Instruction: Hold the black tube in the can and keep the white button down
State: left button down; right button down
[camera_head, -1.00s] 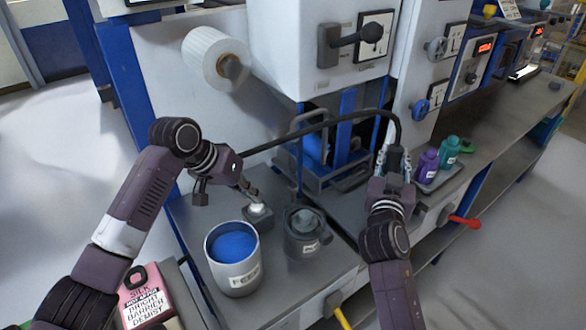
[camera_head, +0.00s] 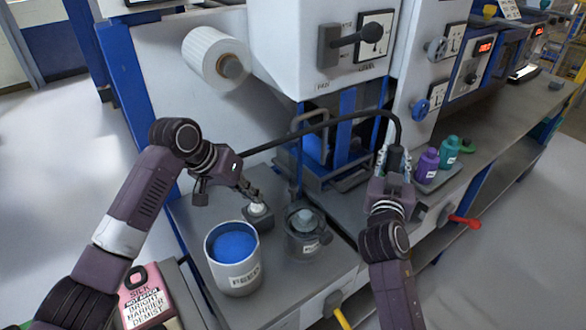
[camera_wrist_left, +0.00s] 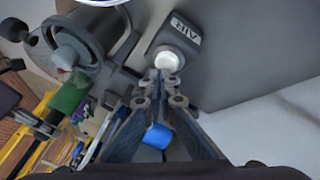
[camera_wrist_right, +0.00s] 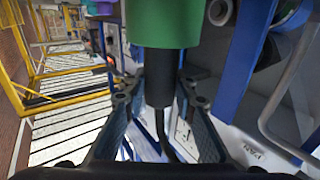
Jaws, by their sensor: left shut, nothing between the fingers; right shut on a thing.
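The black tube (camera_head: 330,122) arches from behind my left gripper across to my right gripper (camera_head: 397,165). My right gripper is shut on its black end piece, which also shows in the right wrist view (camera_wrist_right: 158,78) with a green part (camera_wrist_right: 165,22) attached. This end is well right of the white can (camera_head: 234,278) marked FEED, which holds blue material. The white button (camera_head: 257,208) sits on a dark block marked AIR, and shows in the left wrist view (camera_wrist_left: 167,62). My left gripper (camera_head: 259,200) is shut and empty, its tips at the button; contact is unclear.
Purple (camera_head: 427,166) and teal (camera_head: 449,152) bottles stand right of my right gripper. A red lever (camera_head: 466,222) sticks out from the bench front. A pink container (camera_head: 146,300) is at lower left.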

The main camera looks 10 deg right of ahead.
pick_arm(q)
jog(key=shift+f, duration=0.8)
pick_arm(e)
jog(key=shift+r, duration=0.1)
dwell(0.7)
dwell(2.6)
pick_arm(q)
jog(key=shift+r, duration=3.6)
pick_arm(e)
jog(key=c, duration=1.5)
grip_release()
pick_arm(q)
jog(key=v, duration=1.2)
jog(key=shift+d, duration=0.1)
